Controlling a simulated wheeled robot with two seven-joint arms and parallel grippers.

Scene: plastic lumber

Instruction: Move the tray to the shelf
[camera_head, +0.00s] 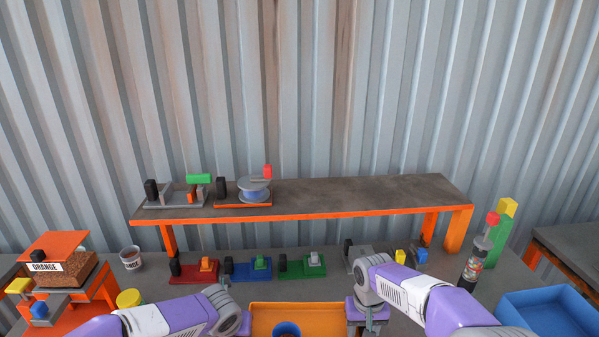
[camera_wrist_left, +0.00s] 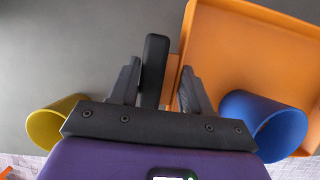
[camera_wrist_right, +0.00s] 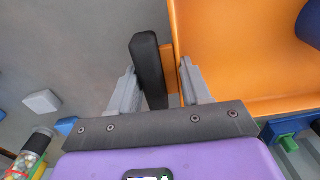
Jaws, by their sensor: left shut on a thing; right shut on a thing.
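The orange tray (camera_head: 300,310) is at the bottom middle of the head view, partly cut off, with a blue cup (camera_head: 287,328) in it. My left gripper (camera_wrist_left: 158,80) is shut on the tray's black handle (camera_wrist_left: 155,60) on one side. My right gripper (camera_wrist_right: 155,85) is shut on the black handle (camera_wrist_right: 146,60) on the other side. The tray's orange wall also shows in the left wrist view (camera_wrist_left: 230,60) and the right wrist view (camera_wrist_right: 225,75). The shelf (camera_head: 350,195), a dark board on orange legs, stands behind the tray against the corrugated wall.
Two small devices, one with a spool (camera_head: 254,190), stand on the shelf's left; its right is bare. Red, blue (camera_head: 250,270) and green clamps line the table below. A yellow cup (camera_head: 130,298) is left, a bottle (camera_head: 474,262) and blue bin (camera_head: 550,312) right.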

